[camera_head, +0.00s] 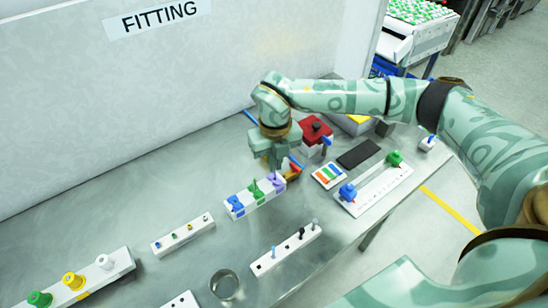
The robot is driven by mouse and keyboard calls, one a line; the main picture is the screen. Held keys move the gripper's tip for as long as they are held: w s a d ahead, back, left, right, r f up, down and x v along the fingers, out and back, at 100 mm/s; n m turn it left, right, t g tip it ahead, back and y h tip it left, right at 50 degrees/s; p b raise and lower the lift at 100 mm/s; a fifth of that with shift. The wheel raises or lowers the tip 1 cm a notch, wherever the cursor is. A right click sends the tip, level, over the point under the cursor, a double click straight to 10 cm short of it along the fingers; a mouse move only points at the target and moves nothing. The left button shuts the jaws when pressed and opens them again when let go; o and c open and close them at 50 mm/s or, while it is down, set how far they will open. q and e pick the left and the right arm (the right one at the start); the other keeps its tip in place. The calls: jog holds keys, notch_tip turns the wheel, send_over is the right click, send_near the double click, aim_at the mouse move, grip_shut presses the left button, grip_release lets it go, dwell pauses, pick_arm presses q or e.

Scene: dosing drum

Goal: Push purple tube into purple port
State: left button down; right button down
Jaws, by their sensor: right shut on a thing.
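A white block (243,211) on the steel table carries blue, green and purple fittings in a row. My left gripper is not in view.
A white rack (375,189) with blue and green knobs stands right. Small-peg racks (183,235) stand nearer. A wall (120,100) rises behind.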

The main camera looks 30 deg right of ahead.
aim_at(275, 175)
jog(key=shift+f, duration=0.7)
jog(key=shift+p, duration=0.55)
jog(key=shift+f, duration=0.4)
dwell(0.6)
jog(key=shift+f+b, duration=0.45)
jog(key=shift+f, duration=0.55)
jog(key=c, duration=1.5)
grip_release()
jog(key=shift+r, duration=0.15)
